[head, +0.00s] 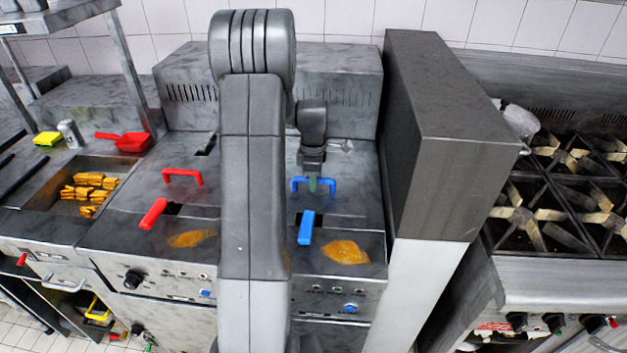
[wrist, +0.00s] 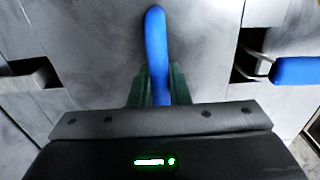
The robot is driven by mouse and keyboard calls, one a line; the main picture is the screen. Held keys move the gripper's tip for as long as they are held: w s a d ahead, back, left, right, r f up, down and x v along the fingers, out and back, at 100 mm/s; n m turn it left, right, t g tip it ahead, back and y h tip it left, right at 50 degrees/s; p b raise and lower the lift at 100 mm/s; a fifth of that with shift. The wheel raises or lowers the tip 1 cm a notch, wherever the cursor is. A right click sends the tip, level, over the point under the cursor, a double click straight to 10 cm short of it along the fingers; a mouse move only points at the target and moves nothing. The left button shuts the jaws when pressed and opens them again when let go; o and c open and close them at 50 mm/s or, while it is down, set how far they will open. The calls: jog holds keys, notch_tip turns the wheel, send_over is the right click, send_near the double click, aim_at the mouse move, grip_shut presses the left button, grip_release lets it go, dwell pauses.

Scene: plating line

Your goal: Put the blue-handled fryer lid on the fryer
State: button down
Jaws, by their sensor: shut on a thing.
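The blue-handled lid's bar handle (head: 300,184) stands on a flat grey plate at the back of the right fryer. In the wrist view the handle (wrist: 155,45) runs up between my green fingers. My gripper (head: 313,185) is shut on this handle; it also shows in the wrist view (wrist: 156,90). The right fryer (head: 340,283) shows orange oil (head: 345,252) in front of the plate. I cannot tell whether the plate rests or is slightly raised. My arm hides the left part of this fryer.
A second blue handle (head: 305,228), beside a dark slot, stands at the right fryer's front; it also shows in the wrist view (wrist: 297,70). A red-handled lid (head: 183,175) is on the left fryer. A tall grey partition (head: 440,140) stands close on the right.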

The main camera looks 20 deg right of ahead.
jog(key=c, duration=1.3)
grip_release()
jog(key=shift+r, duration=0.1)
notch_tip(320, 180, up, 14)
jog(key=b, duration=0.1)
jog(key=shift+f, duration=0.25)
notch_tip(320, 180, down, 14)
jog(key=shift+r+p, duration=0.25)
jog(key=shift+p, duration=0.45)
jog(key=shift+r, duration=0.2)
